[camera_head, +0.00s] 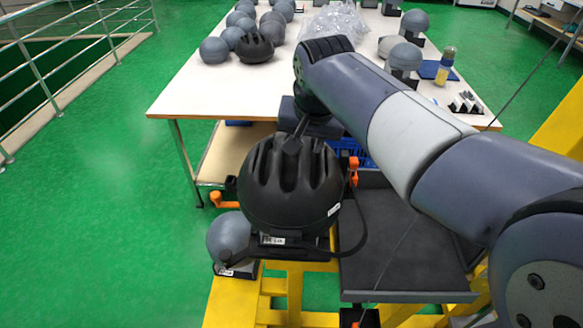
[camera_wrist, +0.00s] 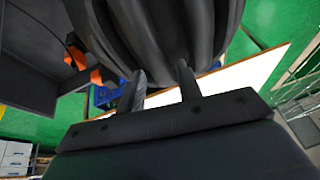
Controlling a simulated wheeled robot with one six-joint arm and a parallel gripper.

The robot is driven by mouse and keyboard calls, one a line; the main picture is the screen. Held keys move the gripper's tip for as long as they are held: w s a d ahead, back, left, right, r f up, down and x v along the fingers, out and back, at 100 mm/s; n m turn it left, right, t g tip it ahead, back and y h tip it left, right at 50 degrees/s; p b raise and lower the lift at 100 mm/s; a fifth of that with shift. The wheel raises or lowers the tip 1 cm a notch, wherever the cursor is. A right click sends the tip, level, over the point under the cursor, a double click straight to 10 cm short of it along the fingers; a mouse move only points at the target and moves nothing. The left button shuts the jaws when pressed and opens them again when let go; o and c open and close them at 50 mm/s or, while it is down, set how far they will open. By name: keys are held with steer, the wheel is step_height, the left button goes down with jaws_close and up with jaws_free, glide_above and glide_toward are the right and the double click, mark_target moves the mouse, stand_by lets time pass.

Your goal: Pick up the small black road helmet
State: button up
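A black helmet with deep vents (camera_head: 290,185) sits close in front of me on the drop tower, with its dark strap hanging at the right. It fills the top of the wrist view (camera_wrist: 155,30). My gripper (camera_head: 299,128) is at the helmet's far upper side. In the wrist view, the two fingers (camera_wrist: 161,75) stand apart with a gap between them and reach up to the helmet's ribs. Their tips are partly hidden, so I cannot tell whether they touch it. A second black helmet (camera_head: 255,48) lies farther away on the white table.
The white table (camera_head: 190,88) holds several grey headforms (camera_head: 214,50), a clear plastic bag (camera_head: 335,20) and a yellow bottle (camera_head: 446,64). A grey headform (camera_head: 229,238) stands beside the near helmet. A dark tray (camera_head: 400,250) and yellow frame (camera_head: 235,300) are close by. Green floor is free at left.

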steer(key=shift+w+f, duration=0.2)
steer(key=shift+f, duration=0.3)
jaws_close()
steer(key=shift+r, duration=0.1)
